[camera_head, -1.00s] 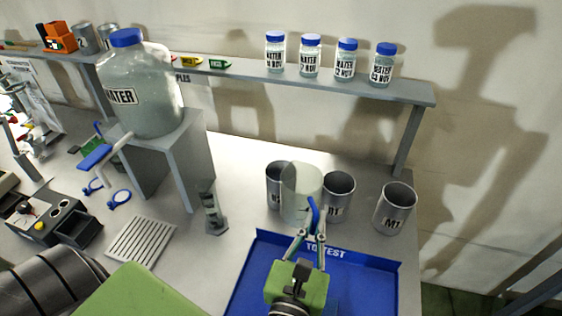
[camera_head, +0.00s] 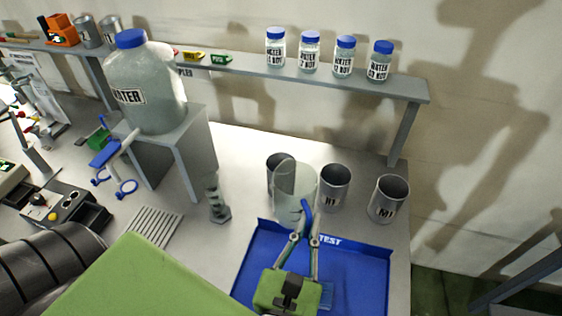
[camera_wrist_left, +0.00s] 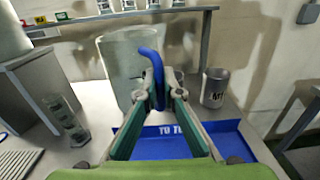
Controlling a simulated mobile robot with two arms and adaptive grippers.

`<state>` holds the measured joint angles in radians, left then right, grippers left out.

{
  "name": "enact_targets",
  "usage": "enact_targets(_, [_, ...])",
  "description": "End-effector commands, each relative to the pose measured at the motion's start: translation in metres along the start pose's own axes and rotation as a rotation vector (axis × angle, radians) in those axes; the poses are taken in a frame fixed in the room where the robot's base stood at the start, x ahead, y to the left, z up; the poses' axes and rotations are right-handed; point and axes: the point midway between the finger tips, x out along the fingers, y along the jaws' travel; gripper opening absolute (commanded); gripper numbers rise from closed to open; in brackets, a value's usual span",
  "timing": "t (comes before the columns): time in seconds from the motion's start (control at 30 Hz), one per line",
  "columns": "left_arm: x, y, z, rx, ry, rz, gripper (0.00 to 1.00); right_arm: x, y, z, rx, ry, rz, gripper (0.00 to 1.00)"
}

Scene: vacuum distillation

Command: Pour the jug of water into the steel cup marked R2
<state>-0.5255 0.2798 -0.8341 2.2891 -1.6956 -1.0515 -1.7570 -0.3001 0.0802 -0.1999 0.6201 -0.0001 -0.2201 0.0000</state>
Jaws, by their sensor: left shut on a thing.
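My left gripper (camera_head: 304,232) is shut on the blue handle (camera_head: 306,208) of a clear jug (camera_head: 287,195). The jug also shows in the left wrist view (camera_wrist_left: 122,70), with the gripper (camera_wrist_left: 160,98) at its handle. It is held near the blue tray's back edge and looks roughly upright; its water level is hard to make out. A steel cup (camera_head: 274,172) stands behind the jug, partly covered, its label hidden now. Steel cup R1 (camera_head: 335,186) stands just right of the jug. Steel cup M1 (camera_head: 388,199) stands farther right. My right gripper is out of view.
A blue tray (camera_head: 365,268) lies under my left gripper. A large water bottle (camera_head: 155,95) stands on a grey stand (camera_head: 190,140) at left. A small glass cylinder (camera_head: 217,200) stands left of the jug. A shelf (camera_head: 400,91) with several blue-capped jars runs behind.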

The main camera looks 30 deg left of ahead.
Motion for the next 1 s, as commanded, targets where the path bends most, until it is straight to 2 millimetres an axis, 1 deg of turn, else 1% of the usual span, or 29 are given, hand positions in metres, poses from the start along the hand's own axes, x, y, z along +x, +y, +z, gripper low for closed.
enact_targets(0.03, [-0.007,0.0,0.001,0.0,0.003,-0.001,0.0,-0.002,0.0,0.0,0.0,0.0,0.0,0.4])
enact_targets(0.43, [-0.054,-0.001,0.008,0.001,0.002,-0.001,0.0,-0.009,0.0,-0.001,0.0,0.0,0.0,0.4])
enact_targets(0.8, [-0.099,-0.003,0.012,0.002,0.005,-0.003,0.0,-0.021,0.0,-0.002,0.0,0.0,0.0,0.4])
enact_targets(0.9, [-0.106,-0.002,0.011,0.005,0.004,-0.005,0.0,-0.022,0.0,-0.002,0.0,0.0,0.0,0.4])
enact_targets(1.0, [-0.108,-0.003,0.012,0.004,0.002,-0.005,0.0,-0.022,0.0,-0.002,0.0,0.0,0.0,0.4])
